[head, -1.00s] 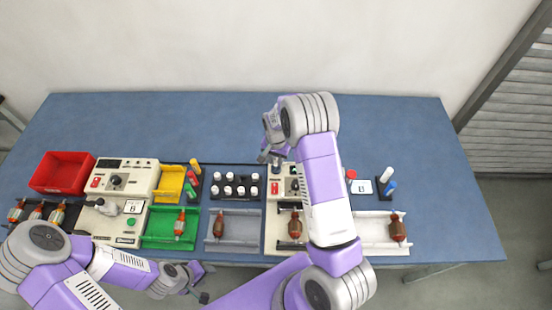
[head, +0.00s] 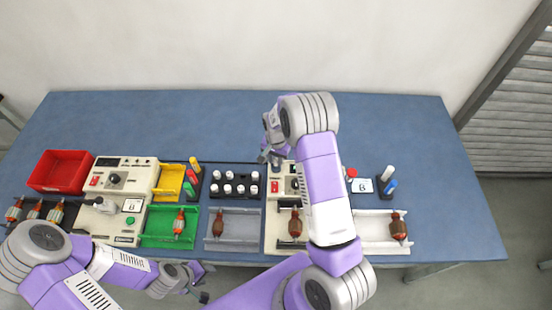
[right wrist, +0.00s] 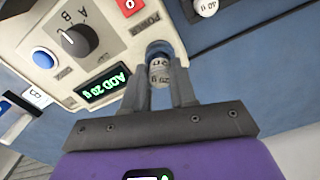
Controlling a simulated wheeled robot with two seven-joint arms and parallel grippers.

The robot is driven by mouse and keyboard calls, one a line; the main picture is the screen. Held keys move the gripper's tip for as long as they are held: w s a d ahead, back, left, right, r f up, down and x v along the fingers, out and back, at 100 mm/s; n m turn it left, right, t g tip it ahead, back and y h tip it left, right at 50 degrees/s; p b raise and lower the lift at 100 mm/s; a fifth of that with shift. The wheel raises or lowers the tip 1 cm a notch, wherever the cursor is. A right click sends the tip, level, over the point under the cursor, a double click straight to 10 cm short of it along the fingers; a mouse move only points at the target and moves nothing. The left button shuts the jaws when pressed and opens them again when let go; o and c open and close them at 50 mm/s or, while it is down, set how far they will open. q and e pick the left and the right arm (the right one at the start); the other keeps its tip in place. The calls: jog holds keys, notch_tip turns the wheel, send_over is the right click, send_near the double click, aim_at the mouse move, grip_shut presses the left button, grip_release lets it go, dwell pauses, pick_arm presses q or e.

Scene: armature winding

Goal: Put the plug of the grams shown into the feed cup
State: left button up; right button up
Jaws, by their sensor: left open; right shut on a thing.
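My right gripper (head: 270,158) is over the winding machine at the middle right in the head view. In the right wrist view its fingers (right wrist: 159,78) are shut on a white plug with dark lettering (right wrist: 159,73), which seems to read 20. The plug is at the round feed cup (right wrist: 158,47) on the machine's panel; how deep it sits is hidden by the fingers. The green display (right wrist: 103,88) reads "ADD 20 g". The plug rack (head: 235,183) holds several white plugs left of the machine. My left gripper (head: 201,294) is open and empty, low in front of the table.
The panel has an A/B knob (right wrist: 78,41), a blue button (right wrist: 44,58) and a red power switch (right wrist: 129,5). Another white plug (right wrist: 206,7) shows at the top. Trays with armatures, including a green one (head: 153,239), line the front. The table's back is clear.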

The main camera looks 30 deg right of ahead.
jog(key=o, duration=0.9)
jog(key=shift+r, duration=0.1)
notch_tip(320, 180, up, 7)
jog(key=shift+r, duration=0.2)
